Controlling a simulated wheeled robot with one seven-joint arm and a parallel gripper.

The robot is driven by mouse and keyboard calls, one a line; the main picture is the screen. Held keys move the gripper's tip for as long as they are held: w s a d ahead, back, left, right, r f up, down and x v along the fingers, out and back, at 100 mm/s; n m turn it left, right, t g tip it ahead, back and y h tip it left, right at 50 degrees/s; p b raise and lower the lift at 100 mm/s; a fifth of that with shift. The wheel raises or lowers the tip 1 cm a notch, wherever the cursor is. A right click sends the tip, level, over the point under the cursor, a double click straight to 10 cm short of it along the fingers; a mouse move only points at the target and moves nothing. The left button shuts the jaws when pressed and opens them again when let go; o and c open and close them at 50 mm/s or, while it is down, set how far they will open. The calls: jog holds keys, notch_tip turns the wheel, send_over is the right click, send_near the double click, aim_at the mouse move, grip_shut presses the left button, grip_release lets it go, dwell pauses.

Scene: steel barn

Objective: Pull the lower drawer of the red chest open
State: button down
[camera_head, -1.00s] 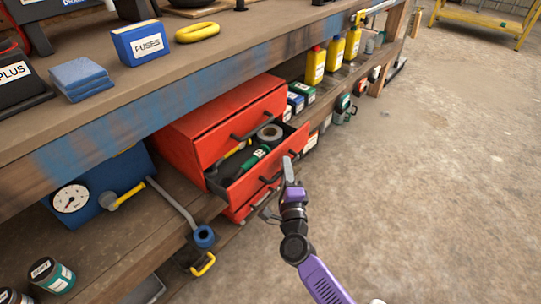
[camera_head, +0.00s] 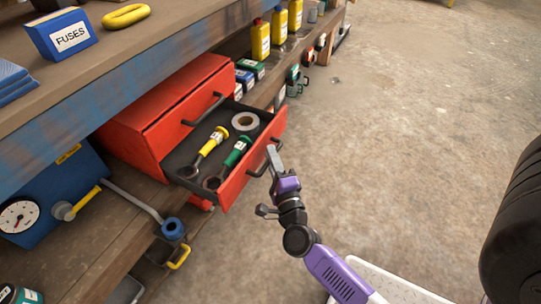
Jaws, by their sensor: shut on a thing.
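The red chest (camera_head: 165,115) stands on the lower shelf of the workbench. Its upper drawer is closed, with a dark handle (camera_head: 203,110) on the front. The lower drawer (camera_head: 236,180) below it is pulled well out. Inside lie a yellow-handled tool (camera_head: 213,142), a green-handled tool (camera_head: 235,155) and a grey tape roll (camera_head: 245,121). My gripper (camera_head: 272,158) is at the lower drawer's front, shut on its dark handle (camera_head: 256,172). The fingers hide part of the handle.
The workbench top (camera_head: 165,65) overhangs the chest and carries a blue fuses box (camera_head: 60,34) and a yellow ring (camera_head: 126,15). A blue gauge box (camera_head: 55,195) and a grey pipe (camera_head: 135,200) sit left of the chest. The concrete floor (camera_head: 400,130) to the right is mostly clear.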

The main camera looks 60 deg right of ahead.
jog(key=c, duration=1.7)
grip_release()
jog(key=shift+c, duration=0.2)
jog(key=p+v, duration=0.1)
jog(key=v, duration=0.7)
jog(key=s+a+r+n+y, duration=0.5)
jog(key=s+a+n+y, duration=0.4)
jog(key=n, duration=0.5)
jog(key=s+a+r+n+y, duration=0.45)
jog(key=s+a+n, duration=0.25)
jog(key=a+n, duration=0.6)
notch_tip(320, 180, up, 30)
jog(key=d+n+p, duration=0.1)
jog(key=p, duration=2.9)
jog(key=shift+t+p, duration=0.3)
jog(key=shift+t, duration=0.1)
